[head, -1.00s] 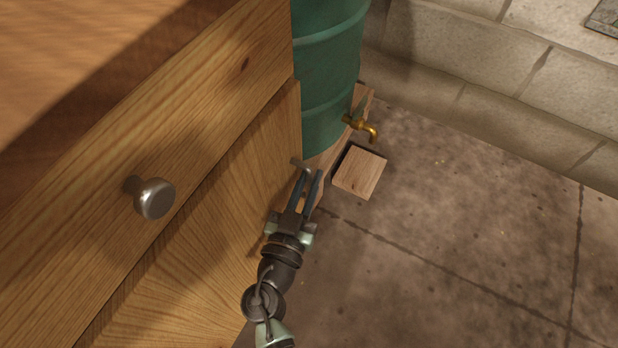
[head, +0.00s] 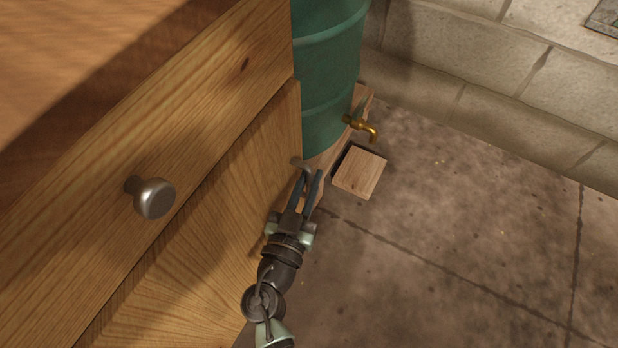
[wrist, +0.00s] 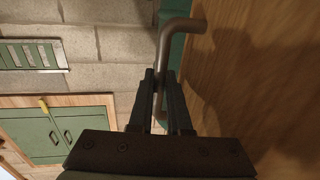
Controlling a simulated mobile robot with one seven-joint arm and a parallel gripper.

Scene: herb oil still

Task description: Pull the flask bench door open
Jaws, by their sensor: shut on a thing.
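The flask bench door (head: 215,235) is the wooden panel below a drawer front on the left of the head view. It appears closed, and its face also fills the right of the wrist view (wrist: 245,80). A grey metal bar handle (wrist: 182,25) stands out from the door. My gripper (head: 313,174) is at the door's far edge, and in the wrist view its fingers (wrist: 160,85) are shut on the handle's bar. The handle's bent end shows beyond the fingertips; the rest is partly hidden by the fingers.
A round metal knob (head: 154,198) sticks out from the drawer front (head: 95,170). A green barrel (head: 325,75) with a brass tap (head: 362,128) stands just beyond the bench. A wooden block (head: 360,172) is on the floor beside it. The floor (head: 470,220) to the right is clear.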

